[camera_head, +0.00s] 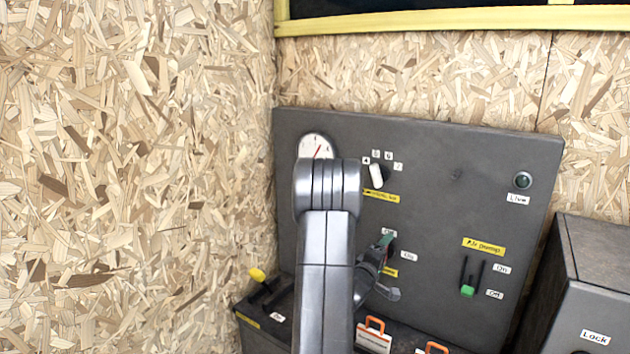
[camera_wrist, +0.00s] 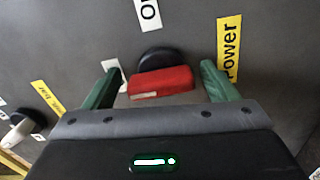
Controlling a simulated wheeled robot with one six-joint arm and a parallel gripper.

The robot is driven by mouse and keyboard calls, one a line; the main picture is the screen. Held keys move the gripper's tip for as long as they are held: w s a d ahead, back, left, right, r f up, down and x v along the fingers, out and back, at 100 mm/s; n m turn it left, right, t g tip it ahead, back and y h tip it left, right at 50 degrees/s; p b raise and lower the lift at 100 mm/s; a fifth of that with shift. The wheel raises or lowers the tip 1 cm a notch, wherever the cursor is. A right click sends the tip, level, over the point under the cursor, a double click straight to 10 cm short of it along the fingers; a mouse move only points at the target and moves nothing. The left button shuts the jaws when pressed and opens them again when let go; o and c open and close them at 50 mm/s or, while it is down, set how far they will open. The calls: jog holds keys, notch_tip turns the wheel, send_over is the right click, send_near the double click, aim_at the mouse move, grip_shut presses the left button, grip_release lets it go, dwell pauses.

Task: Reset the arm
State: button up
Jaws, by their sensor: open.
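My gripper (camera_wrist: 161,76) shows in the wrist view with its two green fingers apart. A red switch handle (camera_wrist: 163,83) with a dark round base behind it sits between the fingers, with a visible gap on either side. In the head view my arm reaches up in front of the grey control panel (camera_head: 450,215), and my gripper is mostly hidden behind it. Contact between fingers and handle cannot be made out.
The panel carries a dial gauge (camera_head: 316,147), a white rotary knob (camera_head: 376,175), a green-handled slider (camera_head: 467,290) and a round button (camera_head: 522,180). A yellow-tipped lever (camera_head: 258,275) stands low left. A grey box (camera_head: 600,270) stands at right. A chipboard wall (camera_head: 130,180) closes the left.

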jog(key=m+b, duration=0.1)
jog(key=m, duration=0.3)
jog(key=shift+f, duration=0.1)
jog(key=m+b, duration=0.1)
jog(key=m, duration=0.3)
jog(key=m+b, duration=0.1)
jog(key=m, duration=0.3)
jog(key=shift+m+b, duration=0.3)
jog(key=shift+m, duration=1.8)
jog(key=shift+s, duration=0.1)
